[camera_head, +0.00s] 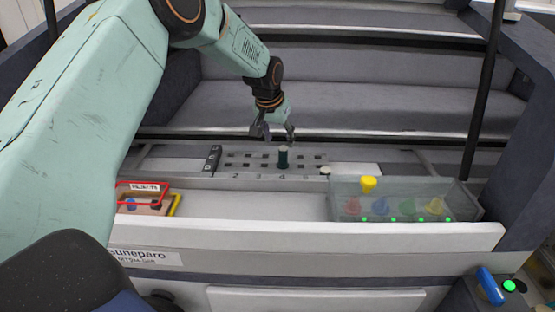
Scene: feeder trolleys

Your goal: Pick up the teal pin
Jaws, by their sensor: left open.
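The teal pin (283,158) is a short dark teal cylinder with a paler top. It stands upright on the grey slotted board (254,170), near the numbers printed along its front. My left gripper (273,136) is at the end of the pale green arm that comes in from the left. Its fingers point down, apart and empty, just above the pin and slightly to its left. A gap shows between the fingertips and the pin top. My right gripper is not in view.
A clear bin (343,205) with coloured pieces stands at the right, with a yellow piece (369,184) at its top. A red-framed rejects tray (143,187) is at the left. The white tray floor between them is clear.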

